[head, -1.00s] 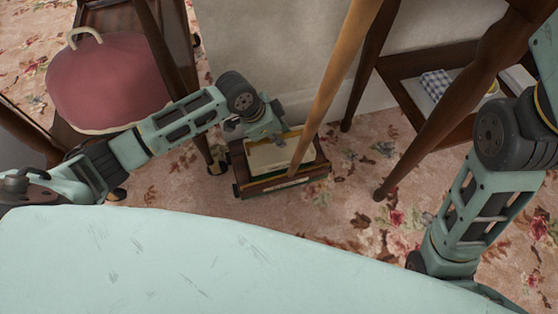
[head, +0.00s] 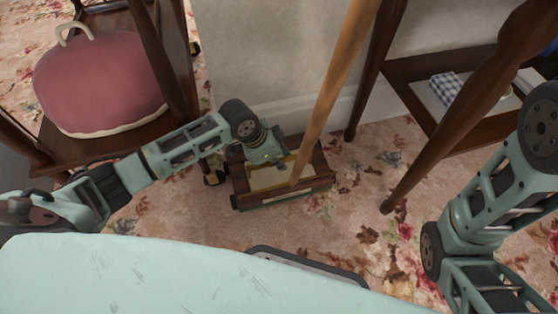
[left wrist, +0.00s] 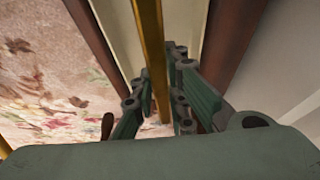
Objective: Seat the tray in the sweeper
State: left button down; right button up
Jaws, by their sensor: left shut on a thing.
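The sweeper (head: 240,186) is a low dark-brown wooden box on the carpet, with a long light wooden handle (head: 335,85) slanting up from it. The tray (head: 266,179), with a cream inside, lies within the sweeper's frame; the handle and my gripper cover part of it. Whether it sits fully down I cannot tell. My left gripper (head: 280,161) reaches in from the back left and is shut on the tray. In the left wrist view, a thin yellow wall of the tray (left wrist: 150,40) runs between the fingers (left wrist: 163,88), between dark-brown sides of the sweeper (left wrist: 92,42). My right gripper is out of view.
A chair with a red cushion (head: 102,82) stands at the left. Dark wooden table legs (head: 375,75) and a low shelf (head: 425,95) stand at the right, close to the handle. A pale wall (head: 265,60) is behind. Flowered carpet (head: 350,215) is open at front right.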

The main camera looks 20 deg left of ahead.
pick_arm(q)
jog(key=c, duration=1.7)
grip_release()
jog(key=shift+f, duration=0.15)
jog(key=shift+c, duration=0.2)
